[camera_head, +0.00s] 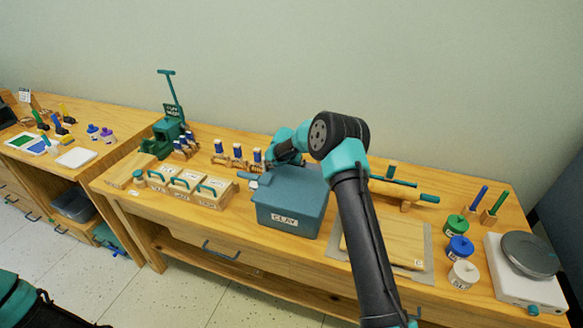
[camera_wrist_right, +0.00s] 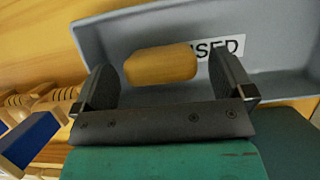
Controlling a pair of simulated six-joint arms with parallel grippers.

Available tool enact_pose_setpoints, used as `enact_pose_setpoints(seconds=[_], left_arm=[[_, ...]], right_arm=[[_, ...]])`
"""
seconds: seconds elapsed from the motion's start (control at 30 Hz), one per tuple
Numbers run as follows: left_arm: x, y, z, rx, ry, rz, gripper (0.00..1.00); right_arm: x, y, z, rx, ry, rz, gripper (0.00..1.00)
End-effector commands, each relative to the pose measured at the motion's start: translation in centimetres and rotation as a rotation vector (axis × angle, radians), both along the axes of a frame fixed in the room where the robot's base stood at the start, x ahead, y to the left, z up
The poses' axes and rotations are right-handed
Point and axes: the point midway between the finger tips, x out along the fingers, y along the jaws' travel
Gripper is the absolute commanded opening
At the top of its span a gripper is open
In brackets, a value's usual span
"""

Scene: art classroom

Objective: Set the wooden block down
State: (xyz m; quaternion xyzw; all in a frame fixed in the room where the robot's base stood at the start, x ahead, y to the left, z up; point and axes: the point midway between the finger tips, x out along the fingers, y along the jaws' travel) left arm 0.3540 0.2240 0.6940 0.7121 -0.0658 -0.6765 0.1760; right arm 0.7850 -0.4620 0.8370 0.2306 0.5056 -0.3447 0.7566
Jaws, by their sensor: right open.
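The wooden block (camera_wrist_right: 160,64), a short tan piece with rounded ends, shows in the right wrist view inside a grey tray (camera_wrist_right: 110,36) with a label ending in "SED". My right gripper (camera_wrist_right: 164,75) is open, with one dark finger on each side of the block. A gap shows between the block and each finger. Whether the block rests fully on the tray floor is hard to tell. In the head view my right arm reaches over the bench, and the block is hidden behind the clay box and the arm. My left gripper is not in view.
The blue-grey CLAY box (camera_head: 290,203) stands in front of the gripper. Small blue-topped stamps (camera_head: 237,152) stand on a rack to the left, beside labelled wooden boxes (camera_head: 185,185). A board (camera_head: 385,240), paint jars (camera_head: 460,248) and a scale (camera_head: 525,270) are to the right.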

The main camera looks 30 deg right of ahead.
Motion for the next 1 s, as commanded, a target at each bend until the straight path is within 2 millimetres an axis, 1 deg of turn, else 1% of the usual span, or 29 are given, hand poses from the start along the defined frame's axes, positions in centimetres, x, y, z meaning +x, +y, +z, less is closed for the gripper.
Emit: enact_pose_setpoints(seconds=[0.17, 0.5, 0.6, 0.77, 1.0], left_arm=[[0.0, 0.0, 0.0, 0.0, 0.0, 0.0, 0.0], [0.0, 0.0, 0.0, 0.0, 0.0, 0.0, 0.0], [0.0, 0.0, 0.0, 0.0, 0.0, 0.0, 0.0], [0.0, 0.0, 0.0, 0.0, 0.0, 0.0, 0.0], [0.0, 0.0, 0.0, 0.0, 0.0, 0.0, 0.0]], right_arm=[[-0.6, 0.7, 2.4, -0.001, -0.001, 0.0, 0.99], [-2.2, 2.6, 8.2, -0.001, -0.002, 0.0, 0.99], [-2.5, 2.9, 9.5, -0.002, -0.001, 0.0, 0.99], [-2.9, 3.3, 10.5, -0.001, 0.0, 0.0, 0.99], [-2.9, 3.3, 10.6, -0.001, 0.001, 0.0, 0.99]])
